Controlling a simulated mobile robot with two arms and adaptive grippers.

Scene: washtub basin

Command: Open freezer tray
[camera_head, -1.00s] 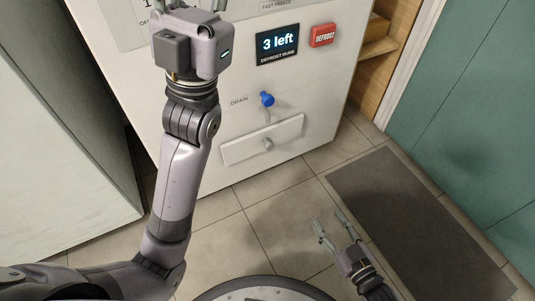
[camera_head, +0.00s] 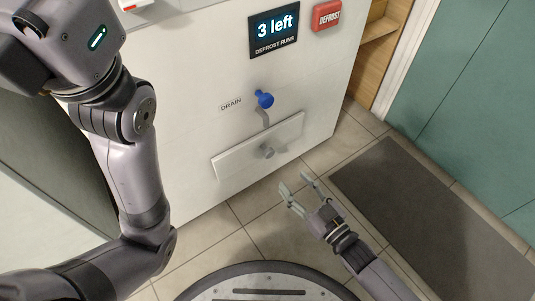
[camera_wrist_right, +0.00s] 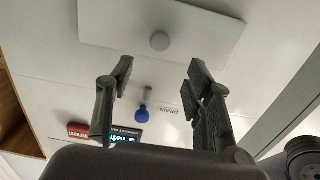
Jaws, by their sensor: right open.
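The freezer tray (camera_head: 232,157) is a flat white panel with a small round knob (camera_head: 267,152), low on the white freezer front, below the blue drain knob (camera_head: 264,99). The panel looks shut against the front. My right gripper (camera_head: 295,184) is open and empty, below and right of the tray knob and apart from it. In the right wrist view the tray panel (camera_wrist_right: 205,30) and its knob (camera_wrist_right: 159,41) show past the open fingertips (camera_wrist_right: 160,68). My left arm is at the left; its fingers are outside the head view.
A grey mat (camera_head: 430,215) lies on the tiled floor at right, near a teal door (camera_head: 465,100). Wooden shelving (camera_head: 375,40) stands behind.

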